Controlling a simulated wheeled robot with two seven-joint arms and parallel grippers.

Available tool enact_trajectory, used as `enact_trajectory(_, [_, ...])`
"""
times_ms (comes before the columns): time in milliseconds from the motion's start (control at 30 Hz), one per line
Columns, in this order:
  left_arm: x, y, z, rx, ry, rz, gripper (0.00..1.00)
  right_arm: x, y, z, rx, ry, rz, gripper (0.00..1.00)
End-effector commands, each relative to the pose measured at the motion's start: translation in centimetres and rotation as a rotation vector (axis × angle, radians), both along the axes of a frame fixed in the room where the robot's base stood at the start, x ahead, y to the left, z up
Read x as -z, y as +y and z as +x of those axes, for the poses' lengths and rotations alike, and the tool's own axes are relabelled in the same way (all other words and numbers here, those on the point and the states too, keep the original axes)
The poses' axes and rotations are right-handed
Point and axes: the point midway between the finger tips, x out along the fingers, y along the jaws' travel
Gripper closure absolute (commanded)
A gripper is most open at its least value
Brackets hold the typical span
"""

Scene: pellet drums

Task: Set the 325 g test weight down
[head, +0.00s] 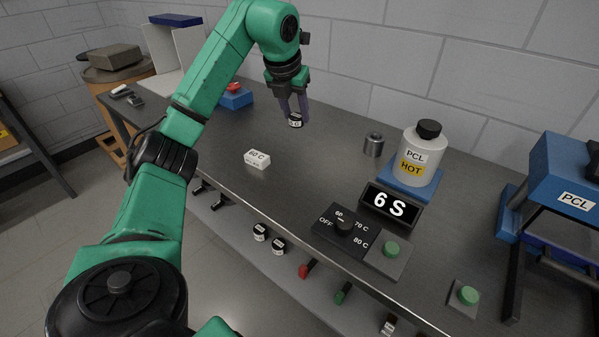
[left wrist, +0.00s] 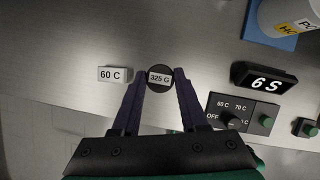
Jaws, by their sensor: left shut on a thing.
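The test weight is a small dark round piece with a white label. It reads "325 G" in the left wrist view (left wrist: 159,78) and shows at the fingertips in the head view (head: 295,121). My left gripper (head: 293,108) points down and is shut on it, one finger on each side. The weight is over the back part of the grey metal bench (head: 330,180); I cannot tell whether its underside touches the top. My right gripper is not in view.
A white "60 C" block (head: 257,159) lies to the left front of the weight. A metal cylinder (head: 373,145) and the PCL HOT bottle (head: 420,155) stand to the right. A "6 S" display (head: 390,204) and dial panel (head: 346,228) are nearer the front. Bench around the weight is clear.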

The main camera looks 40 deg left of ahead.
Motion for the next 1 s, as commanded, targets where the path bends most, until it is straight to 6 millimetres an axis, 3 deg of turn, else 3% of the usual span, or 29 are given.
enact_trajectory(33, [2.2, 0.1, -0.1, 0.000, 0.008, 0.002, 1.00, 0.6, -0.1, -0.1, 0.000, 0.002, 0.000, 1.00])
enact_trajectory(100, [4.6, 0.1, -0.1, 0.001, 0.010, 0.002, 1.00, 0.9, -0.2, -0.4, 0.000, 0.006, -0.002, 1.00])
enact_trajectory(333, [11.3, 0.0, -0.1, 0.005, 0.005, 0.000, 1.00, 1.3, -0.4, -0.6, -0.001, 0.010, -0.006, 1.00])
enact_trajectory(633, [16.2, 0.0, -0.1, 0.005, 0.003, -0.001, 1.00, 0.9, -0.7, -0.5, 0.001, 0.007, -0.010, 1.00])
enact_trajectory(933, [16.6, -0.1, 0.0, 0.006, 0.001, -0.001, 1.00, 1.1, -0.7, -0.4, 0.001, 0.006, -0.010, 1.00])
enact_trajectory(967, [16.7, -0.1, 0.0, 0.005, 0.002, -0.001, 0.53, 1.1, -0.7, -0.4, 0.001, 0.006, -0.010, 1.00])
enact_trajectory(1000, [16.6, -0.1, 0.0, 0.005, 0.002, -0.001, 0.38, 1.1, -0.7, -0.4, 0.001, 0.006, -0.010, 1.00])
